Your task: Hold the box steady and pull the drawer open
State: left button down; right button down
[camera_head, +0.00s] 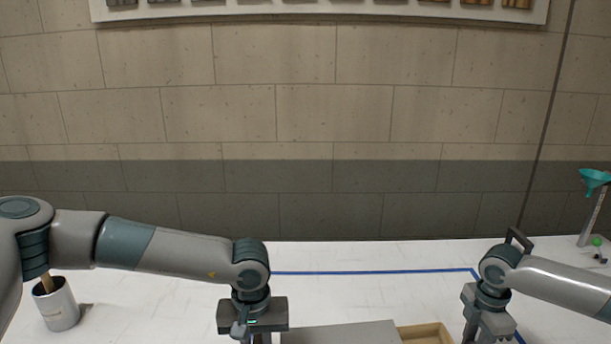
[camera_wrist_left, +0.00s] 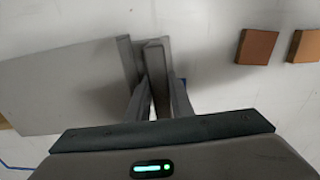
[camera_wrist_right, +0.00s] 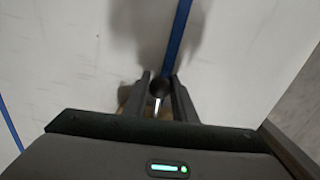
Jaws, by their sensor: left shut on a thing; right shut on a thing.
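The grey box (camera_head: 340,333) lies at the bottom edge of the head view, mostly cut off. Its light wooden drawer (camera_head: 425,333) sticks out on the right side, partly open. My left gripper (camera_head: 260,340) is at the box's left end. In the left wrist view, its fingers (camera_wrist_left: 155,100) are shut on an upright grey plate at the end of the box (camera_wrist_left: 70,85). My right gripper (camera_head: 490,338) is to the right of the drawer. In the right wrist view, its fingers (camera_wrist_right: 160,95) are shut on a dark round knob (camera_wrist_right: 159,87); the drawer is mostly hidden there.
The white table has a blue tape line (camera_head: 370,272). Two brown blocks (camera_wrist_left: 257,47) lie beside the box's left end. A tiled wall (camera_head: 300,110) closes the back.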

pick_arm(q)
jog(key=shift+a, duration=0.1)
pick_arm(e)
jog(key=shift+d, duration=1)
jog(key=c, duration=1.4)
grip_release()
jog(key=shift+a, duration=0.1)
jog(key=shift+w+r, duration=0.1)
jog(key=shift+r, duration=0.35)
notch_tip(320, 180, up, 11)
jog(key=shift+r, duration=0.1)
pick_arm(q)
jog(key=c, duration=1.5)
grip_release()
